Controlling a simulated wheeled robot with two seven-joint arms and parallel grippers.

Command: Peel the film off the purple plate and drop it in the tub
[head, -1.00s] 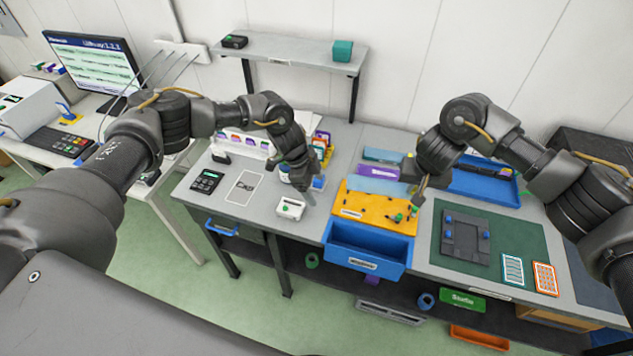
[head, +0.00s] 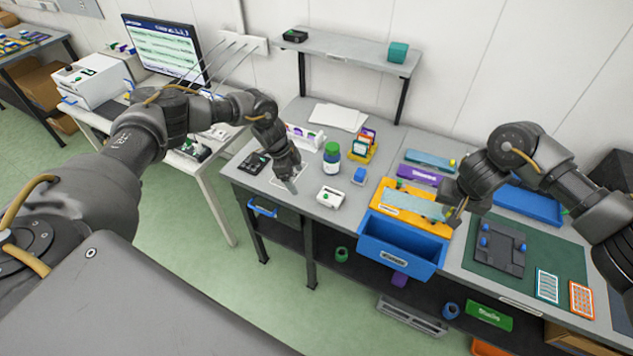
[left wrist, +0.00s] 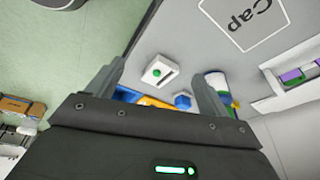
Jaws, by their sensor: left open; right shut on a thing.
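The purple plate (head: 420,174) lies at the back of the bench, behind the orange board. My right gripper (head: 453,213) is shut on a pale, see-through film (head: 413,204), which stretches left over the orange board, apart from the purple plate. The blue tub (head: 400,250) stands open at the bench's front edge, just in front of the board; its visible inside looks empty. My left gripper (head: 291,186) is open and empty over the bench, left of the small white box. In the left wrist view its fingers (left wrist: 158,82) are spread wide.
The orange board (head: 385,210) is partly covered by the film. The white box (head: 330,196), a green-capped bottle (head: 331,160) and a small blue block (head: 359,175) stand near my left gripper. A dark fixture (head: 500,248) lies on the green mat (head: 555,255) at right.

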